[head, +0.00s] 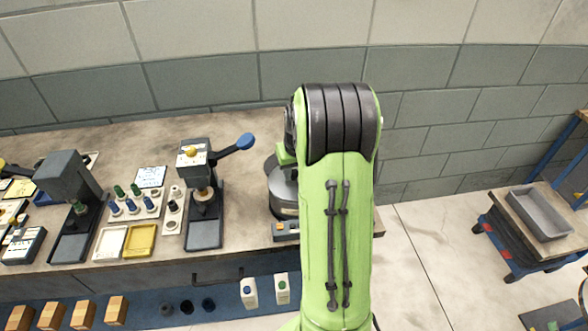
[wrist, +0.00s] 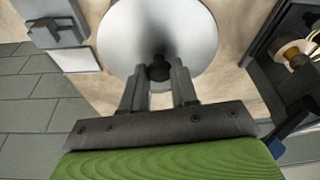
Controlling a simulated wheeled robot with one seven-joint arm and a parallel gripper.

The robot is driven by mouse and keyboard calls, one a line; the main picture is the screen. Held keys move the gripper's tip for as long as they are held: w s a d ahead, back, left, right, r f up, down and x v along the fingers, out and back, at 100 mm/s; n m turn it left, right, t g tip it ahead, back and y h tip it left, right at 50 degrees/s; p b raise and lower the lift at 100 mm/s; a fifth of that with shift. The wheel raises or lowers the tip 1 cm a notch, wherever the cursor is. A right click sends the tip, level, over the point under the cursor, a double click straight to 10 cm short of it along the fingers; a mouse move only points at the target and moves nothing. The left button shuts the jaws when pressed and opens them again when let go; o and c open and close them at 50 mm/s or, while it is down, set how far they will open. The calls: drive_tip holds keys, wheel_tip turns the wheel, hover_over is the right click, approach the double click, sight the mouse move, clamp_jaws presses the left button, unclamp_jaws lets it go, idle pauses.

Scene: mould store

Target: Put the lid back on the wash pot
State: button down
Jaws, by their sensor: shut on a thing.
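The lid (wrist: 150,25) is a round silver-grey disc with a black knob (wrist: 158,70) in the wrist view. My gripper (wrist: 158,74) is shut on that knob, one finger on each side. In the head view the wash pot (head: 284,196) is a grey metal vessel on the bench, partly behind my green arm. A dark disc edge, apparently the lid (head: 271,166), shows at the pot's top left. My arm hides my fingers there. I cannot tell whether the lid touches the pot's rim; the lid hides what lies under it in the wrist view.
A press with a blue-ended lever (head: 204,205) stands left of the pot. Further left are a bottle rack (head: 135,205), a white tray (head: 110,243), a yellow tray (head: 140,240) and another press (head: 75,205). A grey bin (head: 541,214) sits on a cart at right.

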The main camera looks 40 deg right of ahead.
drive_tip(key=shift+c, duration=1.5)
unclamp_jaws()
drive_tip(key=shift+r+p, duration=2.8)
drive_tip(key=shift+r, duration=0.75)
drive_tip(key=shift+c, duration=0.5)
clamp_jaws()
